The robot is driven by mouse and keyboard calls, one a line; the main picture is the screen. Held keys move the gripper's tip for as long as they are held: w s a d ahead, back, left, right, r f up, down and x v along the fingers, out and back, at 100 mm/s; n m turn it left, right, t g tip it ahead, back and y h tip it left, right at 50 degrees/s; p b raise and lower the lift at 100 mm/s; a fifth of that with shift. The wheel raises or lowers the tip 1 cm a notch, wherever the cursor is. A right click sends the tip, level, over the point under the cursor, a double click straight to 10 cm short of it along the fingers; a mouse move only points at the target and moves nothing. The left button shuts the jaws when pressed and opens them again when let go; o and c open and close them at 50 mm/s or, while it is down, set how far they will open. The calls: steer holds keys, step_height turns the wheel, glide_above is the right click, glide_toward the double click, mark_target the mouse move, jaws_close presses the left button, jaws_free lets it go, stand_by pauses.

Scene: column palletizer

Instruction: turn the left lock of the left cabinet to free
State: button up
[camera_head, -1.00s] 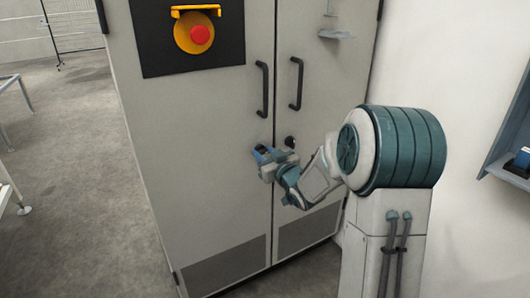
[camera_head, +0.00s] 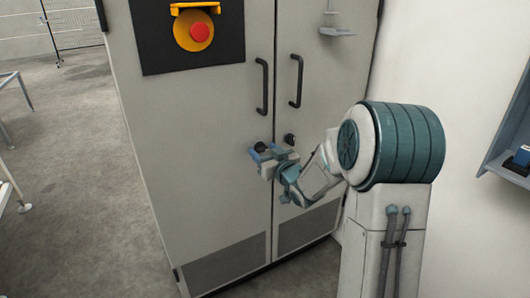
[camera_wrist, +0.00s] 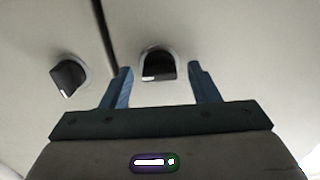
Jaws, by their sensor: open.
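The left lock of the cabinet (camera_head: 150,205) is a dark round knob (camera_head: 260,146) low on the left door, just left of the door seam. In the wrist view the left lock (camera_wrist: 158,66) lies between my two blue fingertips, with a pale mark on its lower edge. My gripper (camera_head: 258,153) is open at this knob, with a gap on either side of it in the wrist view (camera_wrist: 160,75). I cannot tell whether the fingertips reach around it in depth. The right lock (camera_head: 290,139) is on the other door and shows at left in the wrist view (camera_wrist: 67,77).
Two black vertical handles, left (camera_head: 262,87) and right (camera_head: 296,82), stand above the locks. A red emergency button (camera_head: 200,33) sits on a black panel higher up. A small shelf (camera_head: 338,31) sticks out from the right door. Grey floor left of the cabinet is open.

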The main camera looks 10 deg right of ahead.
steer(key=p+v, duration=0.2)
steer(key=v, duration=1.1)
steer(key=shift+s, duration=0.35)
steer(key=shift+d, duration=0.1)
